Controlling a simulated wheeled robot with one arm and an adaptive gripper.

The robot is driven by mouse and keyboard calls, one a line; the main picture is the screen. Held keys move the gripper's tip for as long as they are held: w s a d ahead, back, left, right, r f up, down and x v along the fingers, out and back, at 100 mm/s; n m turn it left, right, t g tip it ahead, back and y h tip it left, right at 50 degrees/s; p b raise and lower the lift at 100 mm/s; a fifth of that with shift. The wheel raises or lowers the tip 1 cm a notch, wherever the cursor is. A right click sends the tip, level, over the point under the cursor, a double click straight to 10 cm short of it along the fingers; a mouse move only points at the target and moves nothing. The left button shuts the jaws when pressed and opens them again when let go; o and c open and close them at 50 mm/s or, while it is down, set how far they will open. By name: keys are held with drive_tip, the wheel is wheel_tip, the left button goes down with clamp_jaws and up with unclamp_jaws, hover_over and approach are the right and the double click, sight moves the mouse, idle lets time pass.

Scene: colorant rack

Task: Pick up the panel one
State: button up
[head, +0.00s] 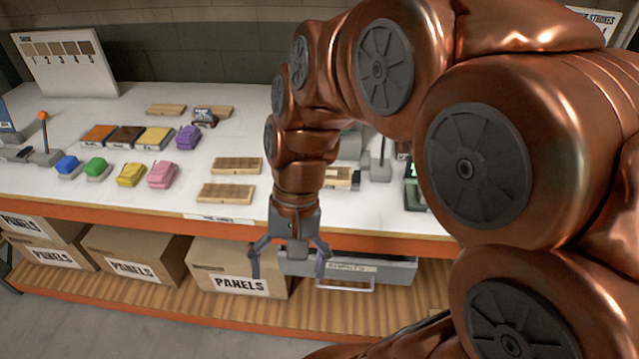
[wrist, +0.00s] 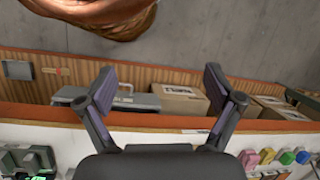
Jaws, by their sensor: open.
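Several light wooden panels lie flat on the white table: a front one (head: 225,194), one just behind it (head: 238,166), and two at the back, the left one (head: 166,110) and the right one (head: 211,108), which has a dark object on it. Another wooden piece (head: 342,179) is partly hidden by my arm. I cannot tell which is panel one. My gripper (head: 287,264) is open and empty. It points down in front of the table's orange edge, apart from the panels. Its open fingers also show in the wrist view (wrist: 158,78), with no panel between them.
Coloured blocks, including a purple one (head: 188,137) and a pink one (head: 162,175), stand left of the front panels. A numbered shade board (head: 65,62) stands at the back left.

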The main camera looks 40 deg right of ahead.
drive_tip(key=w+d+f+m+t+y+b, duration=0.1)
drive_tip(key=w+d+f+m+y+b, duration=0.15)
drive_tip(key=w, duration=0.25)
drive_tip(key=w+d+f+m+y+b, duration=0.1)
drive_tip(key=w+m+b, duration=0.2)
drive_tip(key=w+m, duration=0.15)
drive_tip(key=m+t+y+b, duration=0.4)
drive_tip(key=m+t+b, duration=0.6)
drive_tip(key=m+b, duration=0.3)
approach(331, 173)
drive_tip(key=shift+w+a+f+m+p, duration=0.1)
drive_tip(key=shift+w+a+m+p, duration=0.15)
drive_tip(key=shift+a, duration=0.25)
drive_tip(key=shift+w+a+f+m+p, duration=0.15)
drive_tip(key=shift+w+a+p, duration=0.2)
drive_tip(key=shift+a, duration=0.15)
drive_tip(key=shift+x, duration=3.75)
drive_tip(key=shift+w+d, duration=0.1)
drive_tip(key=shift+c, duration=0.2)
drive_tip(key=c, duration=1.4)
drive_tip(key=shift+o, duration=0.2)
